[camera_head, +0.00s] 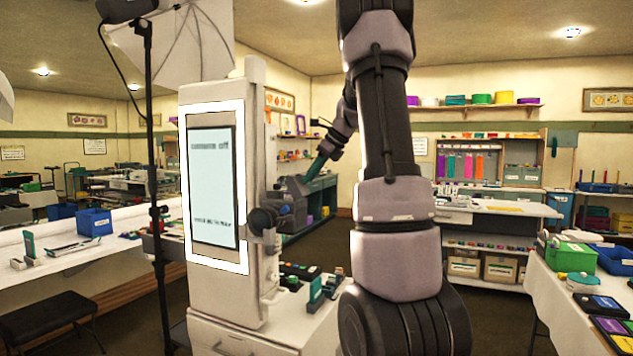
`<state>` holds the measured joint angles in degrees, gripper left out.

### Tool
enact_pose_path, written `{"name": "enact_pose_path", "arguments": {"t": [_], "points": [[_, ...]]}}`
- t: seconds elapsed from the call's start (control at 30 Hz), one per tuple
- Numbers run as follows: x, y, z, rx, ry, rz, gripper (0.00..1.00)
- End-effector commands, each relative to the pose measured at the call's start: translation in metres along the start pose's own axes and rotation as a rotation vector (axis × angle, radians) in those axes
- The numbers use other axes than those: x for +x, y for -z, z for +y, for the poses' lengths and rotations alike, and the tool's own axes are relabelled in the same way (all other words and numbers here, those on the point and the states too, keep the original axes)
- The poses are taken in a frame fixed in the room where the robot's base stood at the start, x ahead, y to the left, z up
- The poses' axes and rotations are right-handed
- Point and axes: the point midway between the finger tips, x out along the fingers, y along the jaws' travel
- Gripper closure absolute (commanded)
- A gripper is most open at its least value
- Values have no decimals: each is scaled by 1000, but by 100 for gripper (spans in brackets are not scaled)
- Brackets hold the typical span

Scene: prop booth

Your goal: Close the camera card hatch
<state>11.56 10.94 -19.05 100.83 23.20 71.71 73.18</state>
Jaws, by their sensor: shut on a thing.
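The photo booth (253,110) is a tall pale cabinet with a lit white frame around a grey screen (211,185). The top line of the screen appears to read "camera off"; the lower line is too blurred to read. A pale upright panel (269,278), which appears to be the camera card hatch, stands at the booth's right side, seen nearly edge-on. How far it is open cannot be told. My gripper (262,222) reaches in from the right and is shut at this panel, apparently on the hatch. Its fingertips and the exact grip are partly hidden by dark gripper parts.
The booth stands on a white cabinet (225,338) with small green and dark items on top. A black light stand (155,190) with an umbrella rises at left. A table (560,300) with boxes is at right, a long white table (75,262) at left. Shelves line the back.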

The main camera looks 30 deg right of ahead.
Motion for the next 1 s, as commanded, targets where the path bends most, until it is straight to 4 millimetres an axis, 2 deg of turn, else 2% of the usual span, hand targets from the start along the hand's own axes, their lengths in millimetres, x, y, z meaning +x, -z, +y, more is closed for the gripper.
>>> {"name": "enact_pose_path", "arguments": {"t": [0.2, 0.5, 0.7, 1.0], "points": [[6, -20, 0, -6, 1, 204, 100], [17, -38, -1, -2, 1, 458, 100], [24, -44, 0, -1, -1, 578, 100], [29, -48, 0, 0, -1, 668, 100]]}}
